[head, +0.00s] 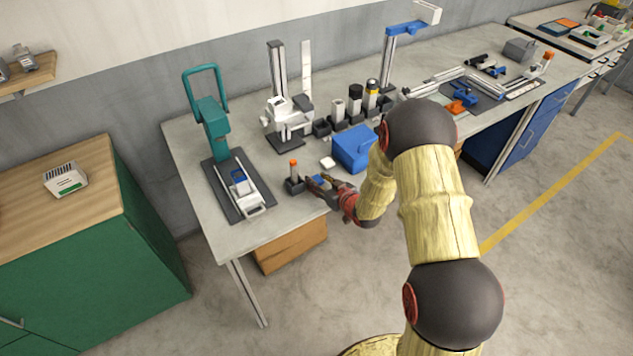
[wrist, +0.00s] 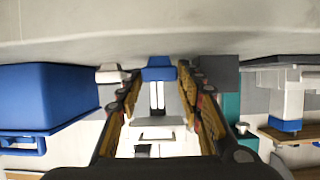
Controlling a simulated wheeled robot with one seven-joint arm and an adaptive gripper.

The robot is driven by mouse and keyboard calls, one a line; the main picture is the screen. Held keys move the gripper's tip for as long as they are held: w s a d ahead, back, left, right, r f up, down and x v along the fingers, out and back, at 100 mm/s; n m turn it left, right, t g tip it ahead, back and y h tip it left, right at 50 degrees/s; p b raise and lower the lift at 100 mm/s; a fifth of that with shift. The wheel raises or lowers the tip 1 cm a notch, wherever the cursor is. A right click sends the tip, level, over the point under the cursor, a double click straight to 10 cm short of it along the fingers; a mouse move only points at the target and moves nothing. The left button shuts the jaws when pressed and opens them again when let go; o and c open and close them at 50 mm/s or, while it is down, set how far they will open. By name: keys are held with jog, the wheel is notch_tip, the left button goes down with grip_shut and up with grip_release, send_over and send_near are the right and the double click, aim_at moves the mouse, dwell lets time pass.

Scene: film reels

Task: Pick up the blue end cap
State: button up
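The blue end cap (head: 316,181) is a small blue block on the grey workbench near its front edge, by my fingertips in the head view. In the wrist view the blue end cap (wrist: 158,72) shows between the two fingers, with what looks like a narrow gap on each side. My gripper (head: 320,185) is low over the bench; in the wrist view my gripper (wrist: 157,78) is open, its fingers on either side of the cap. I cannot tell whether either finger touches it. The wrist picture appears upside down, with the bench top (wrist: 160,30) along its upper edge.
A blue bin (head: 352,148) and a small white block (head: 327,163) stand close behind my gripper. A dark block with an orange-topped post (head: 294,178) is just left. A teal press (head: 212,120) stands farther left. Black holders with cylinders (head: 355,100) are behind.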

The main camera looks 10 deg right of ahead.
jog(key=c, duration=0.5)
jog(key=shift+c, duration=0.2)
jog(key=shift+r, duration=0.15)
